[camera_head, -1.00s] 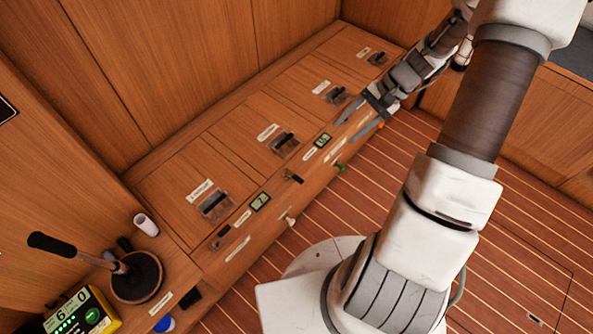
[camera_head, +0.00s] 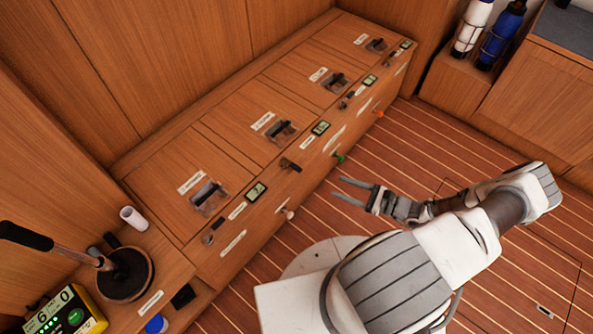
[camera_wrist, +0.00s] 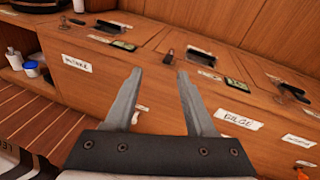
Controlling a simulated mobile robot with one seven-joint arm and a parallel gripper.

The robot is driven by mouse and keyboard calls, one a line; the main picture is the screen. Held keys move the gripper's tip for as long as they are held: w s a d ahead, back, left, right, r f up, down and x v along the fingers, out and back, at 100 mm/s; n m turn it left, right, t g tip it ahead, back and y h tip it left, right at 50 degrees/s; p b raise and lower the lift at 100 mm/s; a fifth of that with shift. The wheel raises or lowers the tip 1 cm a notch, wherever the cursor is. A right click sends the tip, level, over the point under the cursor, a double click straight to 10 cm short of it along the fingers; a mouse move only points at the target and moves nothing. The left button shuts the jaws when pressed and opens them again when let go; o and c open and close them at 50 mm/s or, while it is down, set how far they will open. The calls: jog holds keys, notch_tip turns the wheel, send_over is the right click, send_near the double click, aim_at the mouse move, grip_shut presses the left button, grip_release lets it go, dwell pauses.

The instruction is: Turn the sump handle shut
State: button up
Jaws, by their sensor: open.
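My gripper (camera_head: 338,188) is open and empty, in front of the wooden cabinet's front face and apart from it. In the wrist view, the two fingers of my gripper (camera_wrist: 160,72) point at the cabinet. A small dark lever (camera_wrist: 168,56) shows between the fingertips, farther off on the top edge; it also shows in the head view (camera_head: 290,165). A second lever (camera_wrist: 276,94) lies to the right. Front labels read roughly "INTAKE" (camera_wrist: 76,63) and "BILGE" (camera_wrist: 240,121). A label behind the left finger is partly hidden. I cannot read which handle is the sump.
White (camera_head: 288,213), green (camera_head: 340,157) and orange (camera_head: 378,113) knobs stick out of the front. Small displays (camera_head: 256,192) sit along the top edge, by clear-covered switches (camera_head: 208,197). A plunger-like handle (camera_head: 125,272) stands at left. Striped floor (camera_head: 400,160) before the cabinet is clear.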

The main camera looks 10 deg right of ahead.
aim_at(301, 171)
notch_tip(301, 171, down, 5)
jog(key=a+m+t+h+b, duration=0.1)
jog(key=a+m+t+h, duration=0.1)
jog(key=m+t, duration=0.15)
jog(key=shift+m, duration=0.35)
jog(key=b+x, duration=0.3)
jog(key=x, duration=1.4)
jog(key=shift+d, duration=0.1)
grip_shut()
